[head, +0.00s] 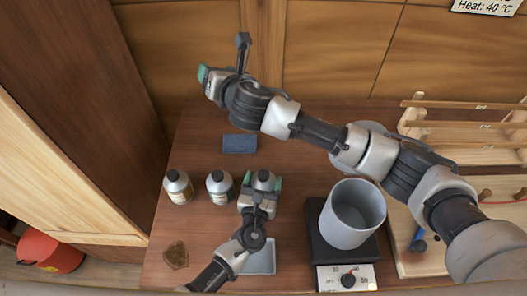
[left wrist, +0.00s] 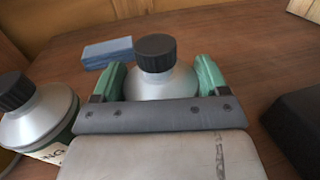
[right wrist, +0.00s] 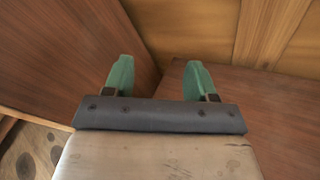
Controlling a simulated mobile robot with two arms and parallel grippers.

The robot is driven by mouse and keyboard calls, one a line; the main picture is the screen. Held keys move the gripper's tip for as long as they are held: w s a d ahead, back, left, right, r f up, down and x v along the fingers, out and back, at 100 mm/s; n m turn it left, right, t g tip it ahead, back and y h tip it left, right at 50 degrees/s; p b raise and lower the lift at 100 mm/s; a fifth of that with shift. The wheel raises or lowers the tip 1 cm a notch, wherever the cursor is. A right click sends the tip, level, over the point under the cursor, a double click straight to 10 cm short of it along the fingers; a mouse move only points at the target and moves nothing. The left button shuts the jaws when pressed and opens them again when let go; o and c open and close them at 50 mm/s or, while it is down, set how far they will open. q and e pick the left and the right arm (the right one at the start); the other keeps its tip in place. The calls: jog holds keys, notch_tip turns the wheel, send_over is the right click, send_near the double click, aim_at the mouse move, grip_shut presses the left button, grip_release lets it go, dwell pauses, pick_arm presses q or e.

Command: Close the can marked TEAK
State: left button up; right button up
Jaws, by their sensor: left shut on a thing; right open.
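Three silver cans with black caps stand in a row on the table: a left can (head: 179,188), a middle can (head: 220,187) and a right can (head: 264,180). My left gripper (head: 262,184) is shut around the right can's body. In the left wrist view this can (left wrist: 160,84) stands upright between the fingers, with its black cap (left wrist: 155,53) on its top. How tight the cap is cannot be seen. The held can's label is hidden; I cannot read TEAK on any can. My right gripper (right wrist: 157,80) is open and empty, high at the back left.
A blue block (head: 239,144) lies behind the cans. A grey pot (head: 352,213) stands on a dark heater (head: 320,247) to the right. A grey tray (head: 262,262) lies partly under my left arm. A wooden rack (head: 460,154) stands at far right. A brown piece (head: 176,255) lies front left.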

jog(key=d+f+m+g+h, duration=0.3)
jog(key=d+f+m+h, duration=0.1)
jog(key=f, duration=0.1)
jog(key=m+g+h, duration=0.1)
jog(key=g+h, duration=0.3)
jog(key=g, duration=0.7)
send_over(264, 174)
notch_tip(264, 174, down, 8)
jog(key=shift+m, duration=0.3)
jog(key=shift+f, duration=4)
